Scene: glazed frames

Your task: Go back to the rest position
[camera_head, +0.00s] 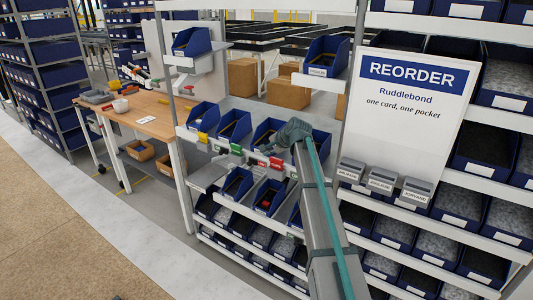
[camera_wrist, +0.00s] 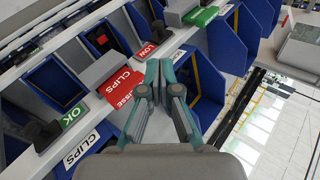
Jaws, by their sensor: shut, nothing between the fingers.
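My gripper (camera_head: 268,147) is at the front of the bin rack, near the red cards, at the end of my raised arm. In the wrist view my gripper (camera_wrist: 158,68) has its fingertips together with nothing between them. Just beyond and left of the fingertips is a red card (camera_wrist: 118,84) lettered CLIPS; the fingers hide part of it. I cannot tell whether they touch it. In the head view a red card (camera_head: 276,164) shows on the bin rail, and a green card (camera_head: 236,149) is further left.
Blue bins (camera_head: 235,123) surround the gripper on the rack. A REORDER board (camera_head: 405,110) with three grey card pockets (camera_head: 382,180) stands right of my arm. A workbench (camera_head: 150,121) is at left.

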